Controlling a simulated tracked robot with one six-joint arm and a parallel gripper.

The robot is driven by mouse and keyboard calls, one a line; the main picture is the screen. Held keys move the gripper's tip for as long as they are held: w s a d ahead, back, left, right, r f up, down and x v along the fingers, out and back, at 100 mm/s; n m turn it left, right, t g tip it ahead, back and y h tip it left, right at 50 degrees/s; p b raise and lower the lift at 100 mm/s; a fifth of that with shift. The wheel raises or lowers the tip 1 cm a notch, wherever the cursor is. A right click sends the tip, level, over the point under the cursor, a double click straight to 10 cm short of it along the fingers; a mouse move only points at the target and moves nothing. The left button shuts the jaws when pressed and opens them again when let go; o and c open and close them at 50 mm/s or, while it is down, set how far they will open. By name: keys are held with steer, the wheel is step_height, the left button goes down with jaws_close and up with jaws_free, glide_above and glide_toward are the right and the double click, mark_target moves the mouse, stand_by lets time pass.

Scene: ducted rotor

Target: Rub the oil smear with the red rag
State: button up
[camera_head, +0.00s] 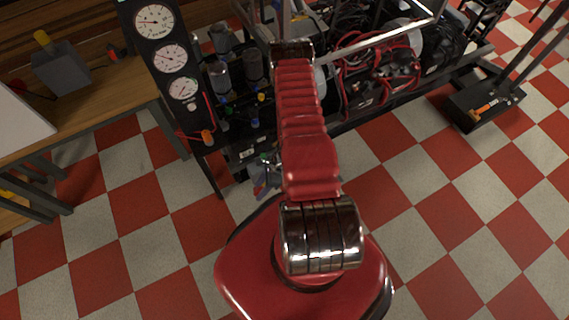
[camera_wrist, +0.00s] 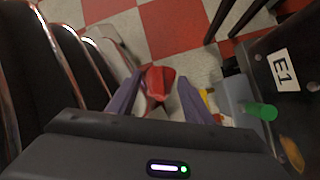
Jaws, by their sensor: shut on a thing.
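My gripper (camera_wrist: 160,88) shows in the wrist view with its two purple-grey fingers on either side of a red rag (camera_wrist: 157,80). It is shut on the rag, which bulges out between and beyond the fingers. In the head view my red arm covers the middle of the picture, and the rag cannot be made out there. I cannot make out the oil smear in either view.
A dark panel marked E1 (camera_wrist: 283,70) and a green-capped part (camera_wrist: 261,111) are close on the right in the wrist view. The gauge panel (camera_head: 169,58) and a machine with red hoses (camera_head: 372,72) stand at the back. A wooden bench (camera_head: 112,92) is at left.

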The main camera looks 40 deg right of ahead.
steer(key=w+d+f+m+t+h, duration=0.2)
steer(key=d+f+m+t+h, duration=0.1)
steer(key=d+f+m+t, duration=0.5)
steer(key=w+d+m+t+h, duration=0.2)
steer(key=d+m+h, duration=0.3)
steer(key=d, duration=0.5)
steer(key=shift+r+m+t, duration=0.3)
steer(key=shift+m+t, duration=0.4)
steer(key=shift+m, duration=0.3)
steer(key=shift+w, duration=0.1)
steer(key=shift+w+d, duration=0.3)
steer(key=shift+w, duration=0.65)
steer(key=shift+w+d, duration=0.25)
steer(key=shift+w, duration=0.65)
steer(key=shift+w+d, duration=0.3)
steer(key=shift+w, duration=0.65)
steer(key=shift+w+d, duration=0.25)
steer(key=shift+w, duration=0.7)
steer(key=shift+s+d, duration=0.3)
steer(key=shift+d, duration=0.6)
steer(key=shift+s+d, duration=0.3)
steer(key=shift+d, duration=0.55)
